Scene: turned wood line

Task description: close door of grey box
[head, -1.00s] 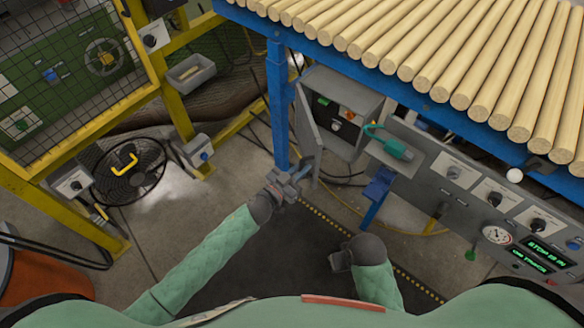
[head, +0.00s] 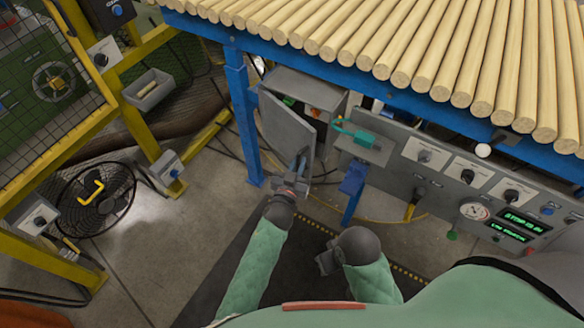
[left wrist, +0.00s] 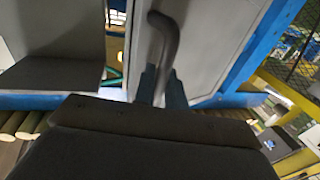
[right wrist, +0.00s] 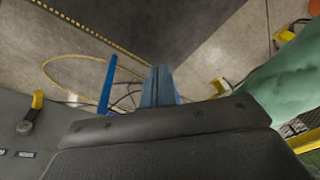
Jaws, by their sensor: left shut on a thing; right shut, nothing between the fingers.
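The grey box (head: 300,80) is mounted under the blue table edge in the head view. Its door (head: 286,128) stands partly open, hinged at the left, its outer face toward me. Small coloured parts still show inside above and beside the door. My left gripper (head: 301,163) is shut on the door's handle, low on the panel. In the left wrist view the dark bent handle (left wrist: 165,40) runs down between the fingers (left wrist: 162,85), in front of the grey door panel (left wrist: 210,40). My right gripper (head: 324,262) is shut and empty, low over the dark mat; its fingers (right wrist: 158,82) touch each other.
A teal device (head: 355,136) sits on a grey shelf right of the box. A control panel (head: 440,185) with knobs and a gauge runs right. A blue leg (head: 243,120) stands left of the door. Wooden rods (head: 370,40) lie above. A fan (head: 97,205) stands left.

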